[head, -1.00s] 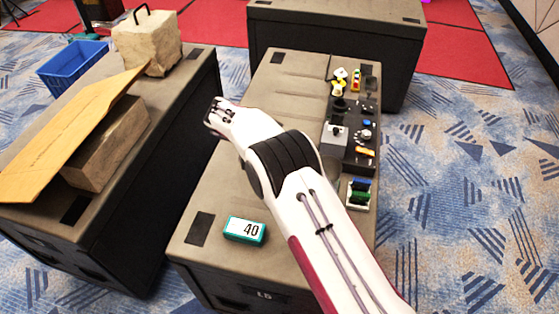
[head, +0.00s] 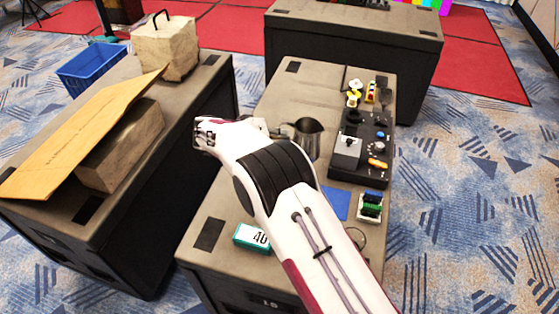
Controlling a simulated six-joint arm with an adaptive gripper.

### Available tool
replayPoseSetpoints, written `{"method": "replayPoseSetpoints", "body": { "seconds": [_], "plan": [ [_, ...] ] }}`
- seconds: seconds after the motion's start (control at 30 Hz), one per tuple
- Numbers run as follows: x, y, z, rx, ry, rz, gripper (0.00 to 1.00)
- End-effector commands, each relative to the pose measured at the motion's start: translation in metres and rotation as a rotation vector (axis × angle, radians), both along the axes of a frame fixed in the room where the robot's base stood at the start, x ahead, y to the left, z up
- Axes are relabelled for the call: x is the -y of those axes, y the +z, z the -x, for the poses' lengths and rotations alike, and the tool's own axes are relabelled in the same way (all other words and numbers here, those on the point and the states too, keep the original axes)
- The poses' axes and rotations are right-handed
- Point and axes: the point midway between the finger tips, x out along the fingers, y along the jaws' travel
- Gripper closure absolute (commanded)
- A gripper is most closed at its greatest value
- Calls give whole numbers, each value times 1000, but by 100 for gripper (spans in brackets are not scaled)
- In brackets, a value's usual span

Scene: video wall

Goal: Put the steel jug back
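The steel jug (head: 307,138) is upright on or just above the middle case (head: 325,82), right of my wrist. Its handle side faces left and its lower part is hidden by my arm. A small grey part of my gripper (head: 264,125) shows between the wrist and the jug's handle side. Most of the gripper is hidden behind my forearm, so I cannot tell whether its fingers are closed on the jug. A flat blue square (head: 336,203) lies on the case, partly covered by my arm.
A black control panel (head: 361,150) with knobs stands along the case's right edge, near small coloured items (head: 370,207). A teal box marked 40 (head: 252,238) is at the front. The left case holds a plank (head: 75,135) and stone blocks. The case's far left top is clear.

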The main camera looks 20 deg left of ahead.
Motion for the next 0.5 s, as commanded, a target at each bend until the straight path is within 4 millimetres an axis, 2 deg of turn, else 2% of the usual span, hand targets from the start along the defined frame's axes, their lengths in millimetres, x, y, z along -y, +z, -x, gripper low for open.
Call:
{"method": "replayPoseSetpoints", "body": {
  "seconds": [0.3,0.5],
  "plan": [
    [-53,-7,-14,1,284,5,100],
    [-77,-13,-16,1,412,7,100]
  ]
}}
